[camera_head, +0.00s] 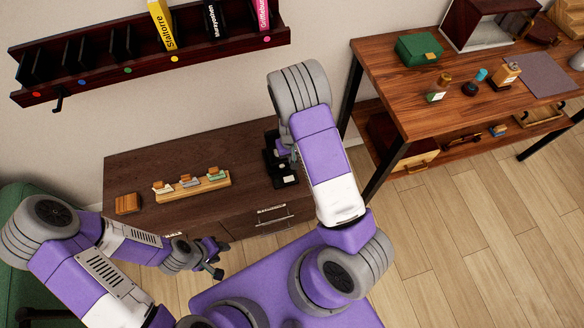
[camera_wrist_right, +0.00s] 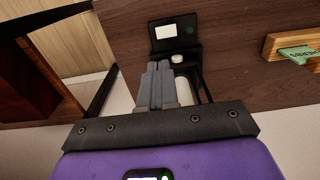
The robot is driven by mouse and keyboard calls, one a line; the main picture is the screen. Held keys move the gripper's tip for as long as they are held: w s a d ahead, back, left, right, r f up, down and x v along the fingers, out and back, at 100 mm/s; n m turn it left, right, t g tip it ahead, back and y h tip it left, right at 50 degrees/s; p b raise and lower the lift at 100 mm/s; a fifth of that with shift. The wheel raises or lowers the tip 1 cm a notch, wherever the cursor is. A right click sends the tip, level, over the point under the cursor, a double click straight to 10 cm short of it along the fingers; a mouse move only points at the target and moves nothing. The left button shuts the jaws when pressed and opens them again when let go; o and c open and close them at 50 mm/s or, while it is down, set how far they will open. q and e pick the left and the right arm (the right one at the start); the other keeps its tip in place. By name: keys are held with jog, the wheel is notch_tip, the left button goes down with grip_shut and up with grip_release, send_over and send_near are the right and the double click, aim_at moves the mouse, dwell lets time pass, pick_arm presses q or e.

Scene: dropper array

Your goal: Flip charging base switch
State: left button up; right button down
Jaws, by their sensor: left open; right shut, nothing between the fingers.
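The black charging base (camera_head: 284,181) sits on the dark wooden cabinet top, near its right end. In the right wrist view the base (camera_wrist_right: 188,48) shows a white panel (camera_wrist_right: 170,31) with a small green dot, a pale round knob (camera_wrist_right: 177,58) and a white rounded part below it. Which part is the switch I cannot tell. My right gripper (camera_wrist_right: 155,75) is shut and empty, its fingertips at the base close to the knob; contact is unclear. In the head view my right arm largely hides it. My left gripper (camera_head: 214,257) is open and empty, in front of the cabinet.
A wooden rack (camera_head: 192,188) with several small labelled pieces and a wooden block (camera_head: 128,204) stand left of the base on the cabinet (camera_head: 240,157). A wall shelf (camera_head: 100,66) holds books above. A second table (camera_head: 400,82) with small items stands at right.

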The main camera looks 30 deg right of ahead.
aim_at(292, 178)
notch_tip(292, 178, down, 14)
jog(key=b, duration=0.4)
jog(key=shift+r+b, duration=0.2)
jog(key=shift+b, duration=0.1)
jog(key=shift+d+f, duration=0.1)
jog(key=shift+f, duration=0.1)
jog(key=shift+s, duration=0.1)
jog(key=shift+w+a+r, duration=0.15)
jog(key=shift+a, duration=0.3)
jog(key=shift+w+a+r, duration=0.1)
jog(key=shift+a, duration=0.3)
